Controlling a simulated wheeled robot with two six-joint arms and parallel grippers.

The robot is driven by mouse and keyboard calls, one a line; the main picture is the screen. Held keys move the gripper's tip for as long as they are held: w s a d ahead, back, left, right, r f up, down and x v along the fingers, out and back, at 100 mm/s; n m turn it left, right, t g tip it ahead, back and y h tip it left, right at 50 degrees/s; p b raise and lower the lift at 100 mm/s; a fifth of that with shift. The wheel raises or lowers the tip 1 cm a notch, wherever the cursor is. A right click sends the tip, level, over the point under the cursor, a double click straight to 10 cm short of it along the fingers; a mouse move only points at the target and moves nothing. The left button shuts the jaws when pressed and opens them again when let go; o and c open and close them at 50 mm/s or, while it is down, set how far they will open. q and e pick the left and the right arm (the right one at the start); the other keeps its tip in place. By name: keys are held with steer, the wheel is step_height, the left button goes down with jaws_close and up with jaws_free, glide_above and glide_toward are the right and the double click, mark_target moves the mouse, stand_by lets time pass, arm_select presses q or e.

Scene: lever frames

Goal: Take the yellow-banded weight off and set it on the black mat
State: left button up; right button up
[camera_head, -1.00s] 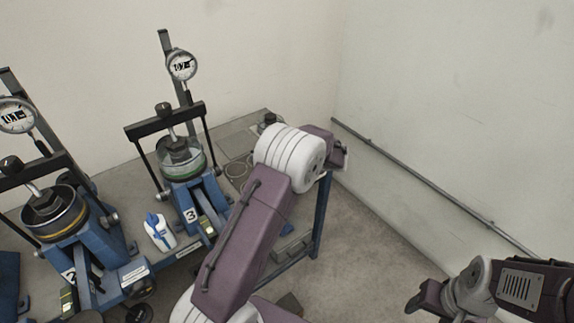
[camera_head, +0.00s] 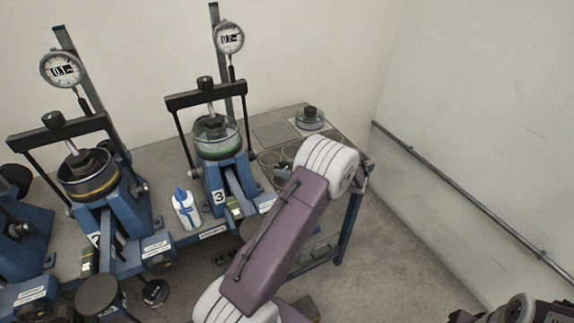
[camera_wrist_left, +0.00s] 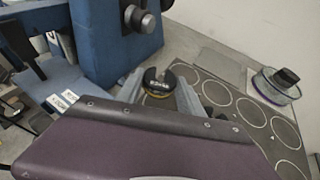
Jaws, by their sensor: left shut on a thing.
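My left gripper (camera_wrist_left: 162,100) is shut on the yellow-banded weight (camera_wrist_left: 158,82), a small black disc with a yellow rim and white lettering, in the left wrist view. The black mat (camera_wrist_left: 247,128), dark grey with a row of pale circles, lies just to the right of and beneath the fingers. Whether the weight touches the mat I cannot tell. In the head view the mat (camera_head: 262,166) shows partly behind my left wrist, and the left gripper (camera_head: 284,172) is small and dark there. My right gripper is out of the picture; only part of that arm shows at the lower right.
Blue lever frame 3 (camera_head: 214,182) and frame 2 (camera_head: 121,222) stand left on the table, with dial gauges above. A white bottle (camera_head: 186,208) stands between them. A clear dish with a black knob (camera_head: 310,120) and a grey plate (camera_head: 273,134) lie behind the mat.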

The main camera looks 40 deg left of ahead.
arm_select(q)
steer(key=shift+f+b, duration=2.7)
steer(key=shift+f, duration=0.2)
steer(key=shift+f, duration=0.4)
steer(key=o, duration=1.4)
steer(key=shift+o, duration=0.2)
steer(key=shift+d, duration=0.15)
steer(key=v, duration=0.9)
steer(key=shift+s, duration=0.1)
